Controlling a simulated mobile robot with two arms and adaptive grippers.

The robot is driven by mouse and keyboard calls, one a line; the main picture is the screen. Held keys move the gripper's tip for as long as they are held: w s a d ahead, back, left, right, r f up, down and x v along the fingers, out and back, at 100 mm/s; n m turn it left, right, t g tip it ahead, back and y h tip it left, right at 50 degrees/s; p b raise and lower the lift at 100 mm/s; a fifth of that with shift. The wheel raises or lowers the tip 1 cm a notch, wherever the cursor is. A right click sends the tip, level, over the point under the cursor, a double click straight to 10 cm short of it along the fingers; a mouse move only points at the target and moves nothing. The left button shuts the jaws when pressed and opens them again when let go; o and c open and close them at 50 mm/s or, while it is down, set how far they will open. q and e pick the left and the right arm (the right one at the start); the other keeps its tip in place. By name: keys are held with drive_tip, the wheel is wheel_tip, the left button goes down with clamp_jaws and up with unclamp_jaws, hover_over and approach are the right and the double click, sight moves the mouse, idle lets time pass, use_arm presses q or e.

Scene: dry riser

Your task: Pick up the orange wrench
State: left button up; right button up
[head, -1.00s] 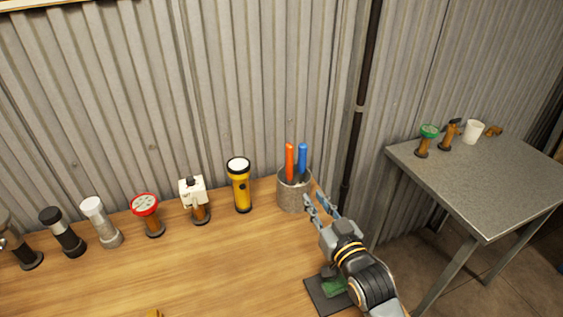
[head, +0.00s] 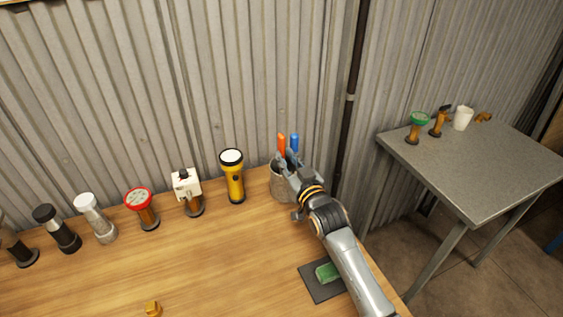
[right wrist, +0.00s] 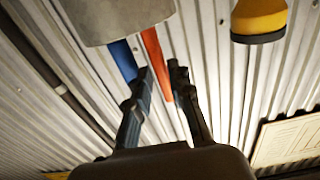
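The orange wrench (head: 281,144) shows as an orange handle standing upright in a grey cylindrical holder (head: 279,187). Its lower part is hidden in the holder. A blue handle (head: 295,142) stands just to its right. My right gripper (head: 288,160) is at the holder's top, in front of the handles. In the right wrist view, the orange wrench (right wrist: 158,60) runs between the two spread fingers of my right gripper (right wrist: 159,72), with a gap visible. The blue handle (right wrist: 122,60) lies outside the left finger there. My left gripper is not in view.
A yellow flashlight (head: 233,177) stands close left of the holder, with several more items in a row beyond it. A green object lies on a dark mat (head: 314,285) beside my right arm. The middle of the wooden table (head: 210,265) is clear. A corrugated wall (head: 200,80) stands behind.

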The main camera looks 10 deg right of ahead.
drive_tip(key=shift+w+a, duration=0.15)
drive_tip(key=shift+w, duration=0.5)
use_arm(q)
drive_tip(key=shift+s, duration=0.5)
use_arm(e)
clamp_jaws()
drive_tip(key=shift+r, duration=0.15)
